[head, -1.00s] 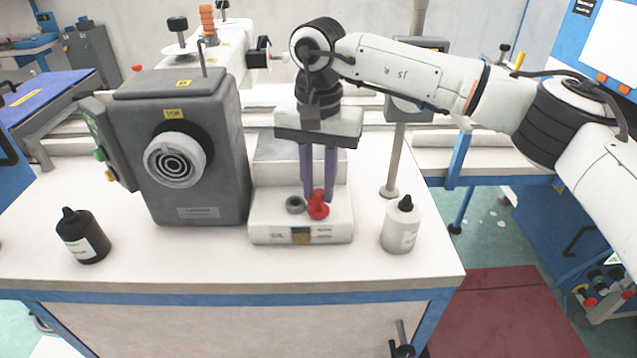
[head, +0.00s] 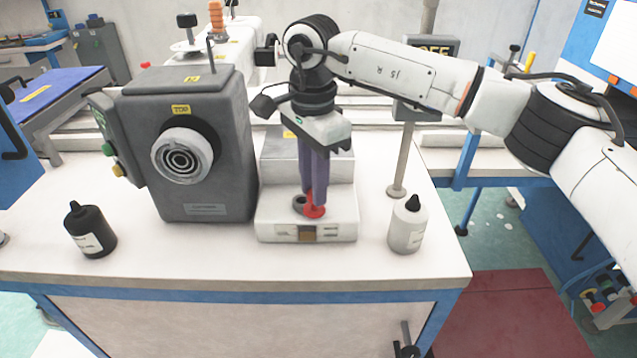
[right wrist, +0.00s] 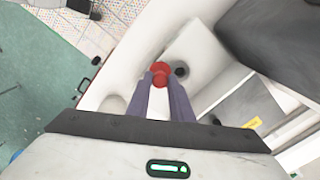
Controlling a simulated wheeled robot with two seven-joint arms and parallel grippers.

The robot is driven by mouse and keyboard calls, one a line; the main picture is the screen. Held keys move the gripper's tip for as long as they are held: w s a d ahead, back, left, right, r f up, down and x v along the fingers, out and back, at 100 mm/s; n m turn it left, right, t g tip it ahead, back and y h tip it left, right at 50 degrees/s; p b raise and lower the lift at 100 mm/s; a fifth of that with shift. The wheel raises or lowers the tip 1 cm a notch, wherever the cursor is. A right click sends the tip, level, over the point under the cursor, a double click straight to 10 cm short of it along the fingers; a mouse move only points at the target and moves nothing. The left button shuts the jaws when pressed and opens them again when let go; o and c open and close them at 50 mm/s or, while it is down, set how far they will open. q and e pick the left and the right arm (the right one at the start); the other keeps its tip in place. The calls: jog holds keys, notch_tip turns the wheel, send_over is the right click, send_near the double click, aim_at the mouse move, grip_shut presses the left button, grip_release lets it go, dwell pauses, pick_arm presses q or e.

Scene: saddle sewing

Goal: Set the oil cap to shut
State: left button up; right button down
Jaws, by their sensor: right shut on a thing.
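The red oil cap (head: 314,211) is at the front of the white oil unit (head: 270,232), beside a dark round filler opening (head: 298,203). My right gripper (head: 314,195) points down from above and is shut on the cap. In the right wrist view the red cap (right wrist: 160,72) sits between the two purple fingertips (right wrist: 160,80). The dark opening (right wrist: 181,69) shows just right of it, uncovered. The fingers hide part of the cap and of the opening in the head view. My left gripper is not in view.
A grey machine head (head: 205,130) with a round handwheel stands close left of the unit. A white bottle (head: 407,228) and a grey post (head: 400,160) are to the right. A black bottle (head: 90,232) stands at front left. The table front (head: 240,262) is clear.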

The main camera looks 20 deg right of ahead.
aim_at(302, 200)
jog(key=m, duration=0.3)
jog(key=shift+w+a+m, duration=0.35)
jog(key=shift+a+m, duration=0.05)
jog(key=m, duration=0.3)
jog(key=shift+w+a+r+m, duration=0.1)
jog(key=shift+w+a+m, duration=0.2)
jog(key=shift+w, duration=0.1)
jog(key=m, duration=0.2)
jog(key=w+m, duration=0.1)
jog(key=m, duration=0.1)
jog(key=shift+w+m+p, duration=0.1)
jog(key=shift+m+p, duration=0.2)
jog(key=shift+p, duration=0.05)
jog(key=shift+w+m, duration=0.25)
jog(key=shift+m, duration=0.65)
jog(key=shift+w+m, duration=0.2)
jog(key=shift+m, duration=0.7)
jog(key=c, duration=1.6)
grip_release()
jog(key=shift+o, duration=0.2)
